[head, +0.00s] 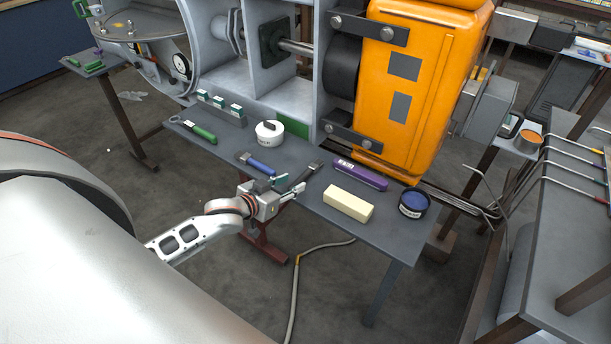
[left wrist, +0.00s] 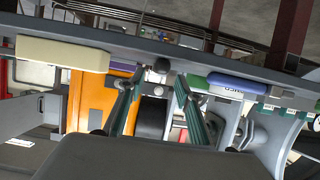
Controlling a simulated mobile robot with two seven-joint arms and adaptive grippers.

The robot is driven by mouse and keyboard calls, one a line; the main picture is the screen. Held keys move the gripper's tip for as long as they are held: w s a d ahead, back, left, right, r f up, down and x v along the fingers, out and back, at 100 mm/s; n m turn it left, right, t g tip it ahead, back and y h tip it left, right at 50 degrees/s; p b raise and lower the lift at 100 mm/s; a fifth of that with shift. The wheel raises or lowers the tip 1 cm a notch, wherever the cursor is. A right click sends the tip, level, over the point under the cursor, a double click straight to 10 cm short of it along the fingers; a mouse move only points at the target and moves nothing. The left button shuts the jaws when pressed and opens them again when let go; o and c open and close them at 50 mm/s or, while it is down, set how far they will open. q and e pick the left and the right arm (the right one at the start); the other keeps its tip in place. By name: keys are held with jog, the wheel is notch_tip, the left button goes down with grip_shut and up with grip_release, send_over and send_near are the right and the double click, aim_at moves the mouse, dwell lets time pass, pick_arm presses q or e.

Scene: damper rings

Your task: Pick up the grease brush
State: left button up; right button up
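The grease brush, which I take to be the dark flat tool (head: 311,170), lies on the grey worktable between a blue-handled tool (head: 260,165) and a purple case (head: 360,174). My left gripper (head: 289,184) is at the table's front edge, close to the near end of this brush. In the left wrist view, turned upside down, the two fingers (left wrist: 157,84) stand apart. A dark rounded end (left wrist: 161,66), seemingly the brush's, shows between the fingertips. Whether a finger touches it, I cannot tell. My right gripper is not in view.
A cream block (head: 348,204) and a blue-topped tin (head: 414,203) stand to the right. A white round container (head: 269,133) and a green-handled tool (head: 201,133) are to the left. An orange housing (head: 425,85) rises behind the table (head: 378,238).

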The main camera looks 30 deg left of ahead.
aim_at(298, 180)
pick_arm(q)
jog(key=x, duration=0.3)
jog(key=shift+w+d, duration=0.1)
jog(key=shift+w, duration=0.1)
jog(key=shift+f, duration=0.1)
grip_shut()
notch_tip(298, 180, up, 20)
dwell(0.5)
